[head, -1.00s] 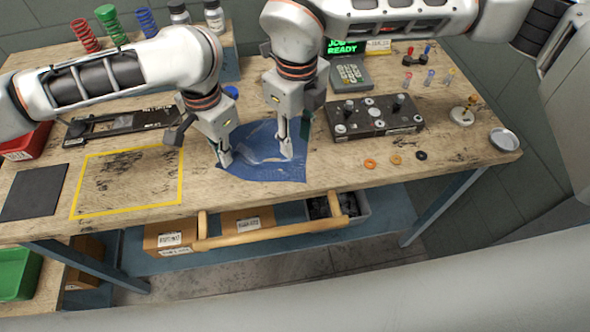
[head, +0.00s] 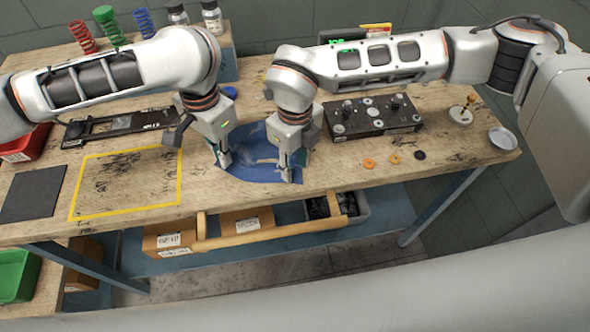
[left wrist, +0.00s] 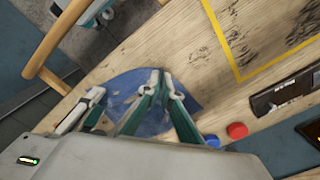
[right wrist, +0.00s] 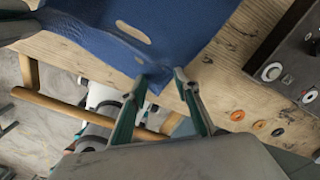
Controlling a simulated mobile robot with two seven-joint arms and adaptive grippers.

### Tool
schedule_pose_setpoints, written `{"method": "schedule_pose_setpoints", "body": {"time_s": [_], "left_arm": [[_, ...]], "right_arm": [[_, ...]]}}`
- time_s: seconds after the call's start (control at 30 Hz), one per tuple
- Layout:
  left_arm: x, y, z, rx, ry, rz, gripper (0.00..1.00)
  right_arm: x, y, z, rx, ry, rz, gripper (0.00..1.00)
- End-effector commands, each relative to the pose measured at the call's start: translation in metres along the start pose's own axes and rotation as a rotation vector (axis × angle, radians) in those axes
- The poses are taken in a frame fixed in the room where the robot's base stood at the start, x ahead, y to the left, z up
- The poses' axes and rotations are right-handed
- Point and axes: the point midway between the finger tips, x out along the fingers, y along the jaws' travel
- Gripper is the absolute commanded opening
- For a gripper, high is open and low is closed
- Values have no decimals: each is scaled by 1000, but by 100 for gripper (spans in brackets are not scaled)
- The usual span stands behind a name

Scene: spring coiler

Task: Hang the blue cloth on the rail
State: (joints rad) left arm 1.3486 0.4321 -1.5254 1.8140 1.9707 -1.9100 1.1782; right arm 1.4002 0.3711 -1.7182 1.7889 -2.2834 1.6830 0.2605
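The blue cloth (head: 248,172) lies flat near the table's front edge, with a slot showing in the right wrist view (right wrist: 133,32). My left gripper (head: 224,161) is at its left edge; in the left wrist view its fingertips (left wrist: 163,78) nearly meet at the cloth's edge and appear shut on it. My right gripper (head: 290,176) is low at the cloth's front right corner; in the right wrist view its fingers (right wrist: 158,84) are apart, with the corner between or just beyond the tips. The wooden rail (head: 270,234) runs below the table's front edge on two short arms.
A black fixture block (head: 373,118) stands right of the cloth, with small rings (head: 369,163) in front. A yellow-taped rectangle (head: 127,182) and dark mat (head: 34,192) lie left. Cardboard boxes (head: 168,242) and a grey bin (head: 352,212) sit on the shelf behind the rail.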

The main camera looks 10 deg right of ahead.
Motion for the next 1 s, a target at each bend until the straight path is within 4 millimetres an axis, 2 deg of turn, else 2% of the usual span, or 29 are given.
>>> {"method": "schedule_pose_setpoints", "body": {"time_s": [0.4,0.67,1.0], "left_arm": [[0,0,0,0,-1,0,0],[0,0,0,0,-1,0,0],[0,0,0,0,-1,0,0]], "right_arm": [[2,0,0,0,0,0,31],[1,0,0,0,0,0,0],[1,0,0,0,0,0,0]]}}
